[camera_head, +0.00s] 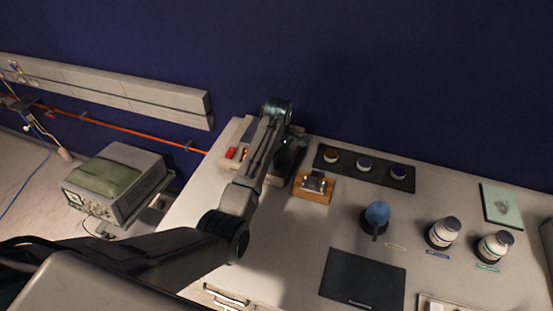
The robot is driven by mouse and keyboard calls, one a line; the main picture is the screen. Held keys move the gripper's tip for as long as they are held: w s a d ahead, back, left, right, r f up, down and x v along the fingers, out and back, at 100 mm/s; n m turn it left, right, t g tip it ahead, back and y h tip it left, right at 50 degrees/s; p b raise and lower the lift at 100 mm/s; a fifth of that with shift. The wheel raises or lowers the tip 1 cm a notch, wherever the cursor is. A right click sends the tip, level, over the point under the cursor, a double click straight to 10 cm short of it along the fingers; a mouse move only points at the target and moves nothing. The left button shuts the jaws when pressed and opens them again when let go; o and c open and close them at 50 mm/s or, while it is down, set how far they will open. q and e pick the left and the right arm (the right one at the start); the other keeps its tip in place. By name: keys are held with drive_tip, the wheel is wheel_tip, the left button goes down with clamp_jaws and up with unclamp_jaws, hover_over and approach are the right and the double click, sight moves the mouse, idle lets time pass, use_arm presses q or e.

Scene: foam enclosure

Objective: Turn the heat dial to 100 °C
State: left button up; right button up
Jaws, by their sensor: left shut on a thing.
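A pale heating device (232,131) with a red switch (232,153) stands at the back left of the bench. My left arm reaches across the front of it and hides much of it. My left gripper (287,157) is low at the device's right front side, dark and small in the picture. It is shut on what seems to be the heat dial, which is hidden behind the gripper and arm. The dial's marks and setting cannot be read. My right gripper is not in view.
Close right of the gripper is an orange-brown block (314,197) with a small item on it. A black strip (368,176) holds three round-topped pots. A blue-topped object (377,212), two white bottles (443,232) and a dark mat (362,279) are farther right and front.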

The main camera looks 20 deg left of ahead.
use_arm(q)
drive_tip(key=m, duration=0.4)
drive_tip(key=shift+m, duration=0.3)
drive_tip(key=m, duration=1)
drive_tip(key=shift+s+m+t, duration=0.1)
drive_tip(key=shift+m+t, duration=0.3)
drive_tip(key=m, duration=0.3)
drive_tip(key=shift+a+m, duration=0.1)
drive_tip(key=shift+m, duration=1.1)
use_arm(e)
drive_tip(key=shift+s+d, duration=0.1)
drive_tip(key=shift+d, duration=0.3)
use_arm(q)
drive_tip(key=o, duration=1)
drive_tip(key=shift+c, duration=0.2)
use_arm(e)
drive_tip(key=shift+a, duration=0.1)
